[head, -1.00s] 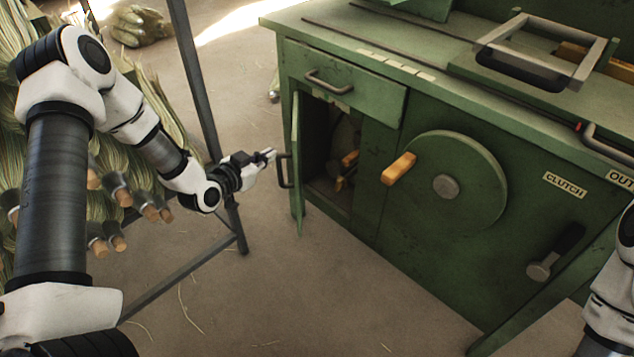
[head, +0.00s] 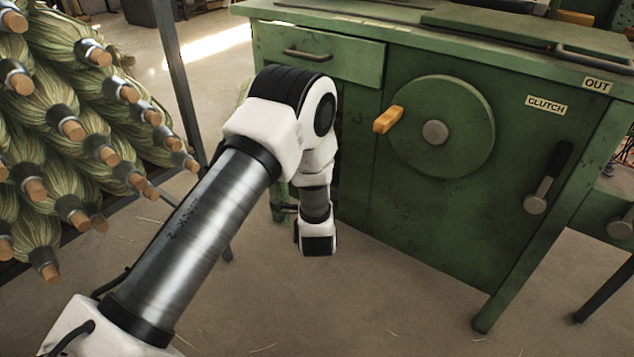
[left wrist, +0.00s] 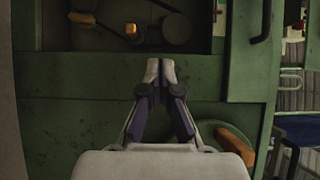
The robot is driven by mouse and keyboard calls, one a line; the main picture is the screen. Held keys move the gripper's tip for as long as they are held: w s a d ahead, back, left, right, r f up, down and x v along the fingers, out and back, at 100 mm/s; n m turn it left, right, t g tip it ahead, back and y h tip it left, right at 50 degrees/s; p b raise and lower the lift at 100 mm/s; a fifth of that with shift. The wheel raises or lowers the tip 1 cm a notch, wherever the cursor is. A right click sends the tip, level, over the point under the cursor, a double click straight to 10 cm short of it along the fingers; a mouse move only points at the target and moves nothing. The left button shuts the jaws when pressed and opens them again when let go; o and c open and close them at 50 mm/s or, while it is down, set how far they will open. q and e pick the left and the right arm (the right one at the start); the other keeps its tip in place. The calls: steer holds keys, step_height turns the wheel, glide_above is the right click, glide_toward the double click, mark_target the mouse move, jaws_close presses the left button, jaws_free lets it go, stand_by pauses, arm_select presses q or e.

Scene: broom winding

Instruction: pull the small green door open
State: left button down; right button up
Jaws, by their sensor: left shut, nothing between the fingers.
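In the head view my left arm covers the area of the small green door, so the door's panel cannot be made out. A narrow green strip with a dark bar shows just left of the arm, but I cannot tell if it is the door. In the left wrist view the dark compartment opening (left wrist: 120,25) is uncovered, with pulleys and an orange part inside. My left gripper (left wrist: 160,68) is shut and empty, in front of the green panel beside that opening. I cannot tell whether it touches the panel. My right gripper is out of view.
The green cabinet has a drawer with a handle (head: 307,53), a wheel (head: 460,125) with an orange knob (head: 388,119), and a clutch lever (head: 537,200). The floor in front is clear.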

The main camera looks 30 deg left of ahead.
arm_select(q)
steer(key=w+a+b, duration=0.5)
steer(key=a, duration=0.2)
steer(key=shift+w+a+f, duration=0.35)
steer(key=shift+f, duration=0.1)
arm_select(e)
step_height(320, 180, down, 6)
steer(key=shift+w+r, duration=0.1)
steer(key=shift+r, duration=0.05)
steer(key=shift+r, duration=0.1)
